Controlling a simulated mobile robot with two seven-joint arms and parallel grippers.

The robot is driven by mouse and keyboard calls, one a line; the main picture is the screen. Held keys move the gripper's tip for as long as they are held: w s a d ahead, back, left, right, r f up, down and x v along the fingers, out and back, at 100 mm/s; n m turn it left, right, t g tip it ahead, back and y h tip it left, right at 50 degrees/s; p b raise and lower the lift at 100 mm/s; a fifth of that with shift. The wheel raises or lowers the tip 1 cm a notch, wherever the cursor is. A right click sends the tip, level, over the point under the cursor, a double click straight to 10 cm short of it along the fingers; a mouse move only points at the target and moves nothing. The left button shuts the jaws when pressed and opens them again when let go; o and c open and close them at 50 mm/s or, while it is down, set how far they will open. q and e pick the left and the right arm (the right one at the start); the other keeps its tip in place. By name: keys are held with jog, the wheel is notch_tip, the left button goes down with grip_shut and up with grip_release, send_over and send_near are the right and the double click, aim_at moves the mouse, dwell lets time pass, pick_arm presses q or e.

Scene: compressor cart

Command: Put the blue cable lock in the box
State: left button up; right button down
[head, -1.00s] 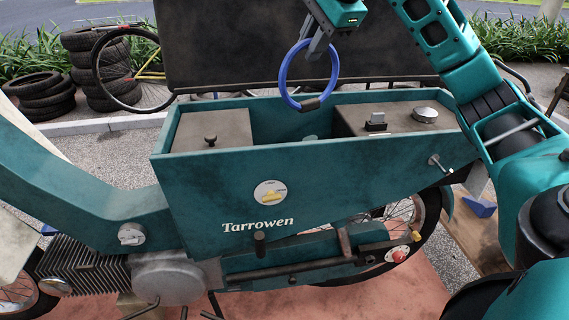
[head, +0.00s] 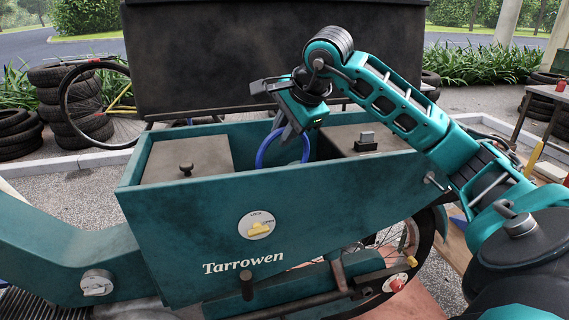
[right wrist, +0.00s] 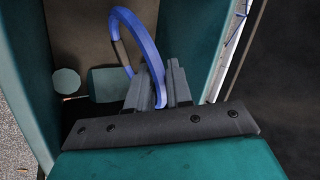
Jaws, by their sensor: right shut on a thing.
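The blue cable lock (head: 262,151) is a ring with a dark lock piece. My right gripper (head: 287,132) is shut on it and holds it at the open middle section of the teal box (head: 185,225). The ring's lower part is hidden behind the box's front wall. In the right wrist view the ring (right wrist: 143,38) stands up from between the fingers (right wrist: 158,92), between the box's teal walls (right wrist: 205,50). I cannot tell whether it touches the box floor. My left gripper is out of view.
A brown panel with a knob (head: 186,168) covers the box's left end; another with a latch (head: 366,141) covers the right end. A large dark panel (head: 270,55) stands upright behind. Tyres (head: 75,110) and a workbench (head: 545,115) stand beyond.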

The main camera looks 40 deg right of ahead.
jog(key=shift+f, duration=0.75)
notch_tip(320, 180, down, 4)
jog(key=shift+r+b, duration=0.1)
jog(key=shift+b, duration=0.5)
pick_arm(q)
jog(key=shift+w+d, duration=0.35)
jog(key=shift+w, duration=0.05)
pick_arm(e)
jog(key=c, duration=1)
grip_release()
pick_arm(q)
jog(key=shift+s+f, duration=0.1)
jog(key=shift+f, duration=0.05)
